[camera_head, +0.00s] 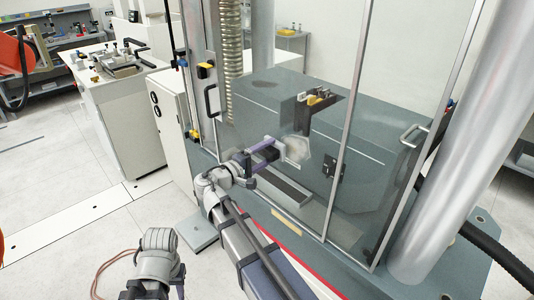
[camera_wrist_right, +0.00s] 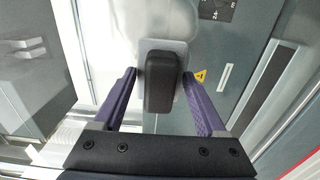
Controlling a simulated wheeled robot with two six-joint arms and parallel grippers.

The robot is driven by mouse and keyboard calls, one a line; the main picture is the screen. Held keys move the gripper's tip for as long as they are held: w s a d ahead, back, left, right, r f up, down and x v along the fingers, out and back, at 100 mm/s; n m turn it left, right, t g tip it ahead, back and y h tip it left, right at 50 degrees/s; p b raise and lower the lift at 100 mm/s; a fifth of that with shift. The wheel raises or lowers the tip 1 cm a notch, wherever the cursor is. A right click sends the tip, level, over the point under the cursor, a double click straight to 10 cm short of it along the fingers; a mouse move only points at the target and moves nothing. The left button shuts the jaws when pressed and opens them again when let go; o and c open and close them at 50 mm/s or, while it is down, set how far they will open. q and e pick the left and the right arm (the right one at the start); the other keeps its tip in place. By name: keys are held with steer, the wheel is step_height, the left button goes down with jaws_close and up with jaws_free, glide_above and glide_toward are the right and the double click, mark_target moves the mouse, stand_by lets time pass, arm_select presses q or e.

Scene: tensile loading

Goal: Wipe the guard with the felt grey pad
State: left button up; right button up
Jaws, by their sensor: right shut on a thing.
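The guard is a clear panel in a metal frame (camera_head: 338,130) on the front of the test machine. My right gripper (camera_head: 268,157), with purple fingers, is in front of it. In the right wrist view, my right gripper (camera_wrist_right: 162,88) is shut on the dark block-shaped handle (camera_wrist_right: 162,80) of the pad. The pad's pale grey plate (camera_wrist_right: 186,55) lies beyond the handle, facing the panel. A pale patch (camera_head: 297,149) shows at the fingertips in the head view. I cannot tell whether the pad touches the panel. My left gripper is out of view; only part of that arm shows.
Dark door handles (camera_head: 212,101) and a silver handle (camera_head: 413,136) stick out from the guard. A thick grey column (camera_head: 455,130) stands at right, with a black hose (camera_head: 500,252) near it. A white workbench (camera_head: 110,80) is at left.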

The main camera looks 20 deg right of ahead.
mark_target(282, 155)
steer(key=shift+x, duration=1)
steer(key=shift+s, duration=0.1)
stand_by(0.3)
steer(key=shift+s+d, duration=0.25)
steer(key=shift+s, duration=0.65)
steer(key=shift+s+d, duration=0.25)
steer(key=shift+s, duration=0.6)
steer(key=shift+s, duration=0.1)
steer(key=shift+s+d, duration=0.3)
steer(key=shift+s, duration=0.3)
steer(key=shift+s+d, duration=0.25)
steer(key=shift+s, duration=0.35)
steer(key=shift+s+d, duration=0.3)
steer(key=shift+s, duration=0.3)
